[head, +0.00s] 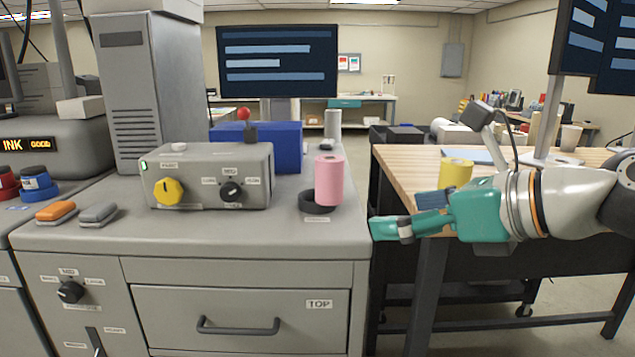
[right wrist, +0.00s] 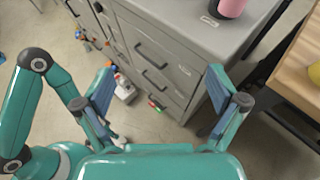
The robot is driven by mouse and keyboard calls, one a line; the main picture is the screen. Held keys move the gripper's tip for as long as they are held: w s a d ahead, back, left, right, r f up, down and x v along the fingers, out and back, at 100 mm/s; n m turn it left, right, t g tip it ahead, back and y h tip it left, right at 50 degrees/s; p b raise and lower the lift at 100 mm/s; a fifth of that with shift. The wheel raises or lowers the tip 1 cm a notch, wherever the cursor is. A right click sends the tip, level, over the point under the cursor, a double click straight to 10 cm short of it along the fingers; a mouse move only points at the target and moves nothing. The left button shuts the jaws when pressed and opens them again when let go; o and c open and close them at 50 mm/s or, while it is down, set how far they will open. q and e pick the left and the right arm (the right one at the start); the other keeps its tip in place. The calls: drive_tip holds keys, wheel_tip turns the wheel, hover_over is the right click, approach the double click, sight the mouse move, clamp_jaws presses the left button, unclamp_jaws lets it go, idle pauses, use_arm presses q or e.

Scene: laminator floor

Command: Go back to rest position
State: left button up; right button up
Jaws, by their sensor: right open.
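My right gripper (head: 392,229) is teal and reaches in from the right in the head view, beside the right edge of the grey cabinet top (head: 290,232). In the right wrist view its two fingers (right wrist: 163,105) are spread apart with nothing between them. The cabinet drawers and the floor show beyond them. My left gripper is in neither view.
A pink cylinder (head: 329,180) stands by a dark ring on the cabinet top. A grey control box (head: 207,178) stands left of it. A wooden table (head: 405,170) with a yellow cylinder (head: 456,172) is behind my right arm. Small objects (right wrist: 124,88) lie on the floor.

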drive_tip(key=w+d+f+m+g+h+p, duration=0.1)
drive_tip(key=w+f+g, duration=0.15)
drive_tip(key=f, duration=0.85)
drive_tip(key=w+f+m+g+h+p, duration=0.1)
drive_tip(key=w+f, duration=0.3)
drive_tip(key=f, duration=0.6)
drive_tip(key=s+d+f+n+g+h+p, duration=0.1)
drive_tip(key=s+f+g, duration=0.1)
drive_tip(key=f, duration=0.7)
drive_tip(key=s+f+g+h+p, duration=0.1)
drive_tip(key=s+f+g, duration=0.1)
drive_tip(key=f, duration=0.7)
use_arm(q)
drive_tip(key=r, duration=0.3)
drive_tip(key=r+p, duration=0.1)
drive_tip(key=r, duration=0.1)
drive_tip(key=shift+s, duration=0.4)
use_arm(e)
drive_tip(key=s+f+n+g+h, duration=0.1)
drive_tip(key=s+f+n, duration=2)
drive_tip(key=n, duration=0.5)
drive_tip(key=shift+s+a+f, duration=0.2)
drive_tip(key=shift+s+f, duration=0.05)
drive_tip(key=shift+f, duration=0.4)
